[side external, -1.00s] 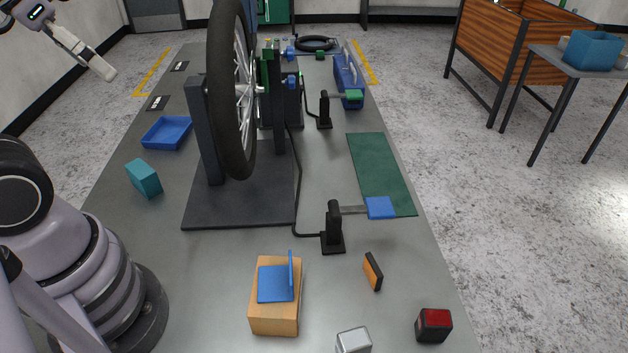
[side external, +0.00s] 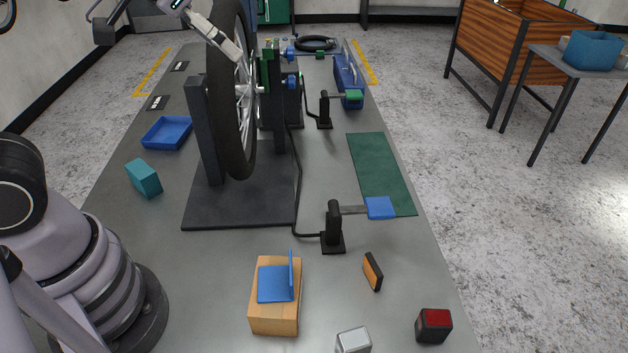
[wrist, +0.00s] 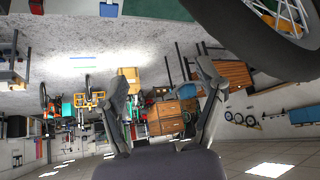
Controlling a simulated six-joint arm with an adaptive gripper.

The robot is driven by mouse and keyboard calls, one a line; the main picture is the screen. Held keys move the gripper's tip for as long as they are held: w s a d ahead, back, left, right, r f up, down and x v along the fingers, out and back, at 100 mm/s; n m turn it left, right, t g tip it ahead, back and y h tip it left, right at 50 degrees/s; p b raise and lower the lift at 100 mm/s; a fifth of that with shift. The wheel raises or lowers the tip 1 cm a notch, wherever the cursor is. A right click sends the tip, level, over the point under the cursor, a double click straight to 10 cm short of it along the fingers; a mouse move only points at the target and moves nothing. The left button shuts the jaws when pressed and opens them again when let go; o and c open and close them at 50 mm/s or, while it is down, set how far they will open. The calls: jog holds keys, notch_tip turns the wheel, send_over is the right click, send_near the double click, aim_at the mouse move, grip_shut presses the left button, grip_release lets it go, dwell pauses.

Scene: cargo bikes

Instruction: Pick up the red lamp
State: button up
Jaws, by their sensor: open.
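The red lamp (side external: 434,325) is a small black block with a red lens on its top. It sits at the near right corner of the grey table in the side view. My gripper (side external: 236,54) is high at the upper left, overlapping the wheel in the side view and far from the lamp. Its two fingers are spread apart in the wrist view (wrist: 162,76), with nothing between them.
A bicycle wheel (side external: 222,100) stands upright in a dark stand mid-table. Near the lamp are a silver-grey block (side external: 353,341), an orange-and-black piece (side external: 373,272) and a cardboard box (side external: 274,319). A green mat (side external: 380,165) lies along the right side.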

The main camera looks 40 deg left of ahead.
jog(key=w+d+f+m+h, duration=0.2)
jog(key=w+d+f, duration=0.3)
jog(key=w+d, duration=0.35)
jog(key=m+h, duration=0.6)
jog(key=h, duration=0.2)
send_over(429, 317)
jog(key=f, duration=2.4)
jog(key=shift+s+a+f, duration=0.2)
jog(key=shift+s+a, duration=0.05)
jog(key=shift+a, duration=0.05)
notch_tip(429, 317, down, 7)
jog(key=shift+r, duration=0.2)
jog(key=shift+x, duration=1.15)
jog(key=shift+w+d+f, duration=0.2)
jog(key=shift+d, duration=0.05)
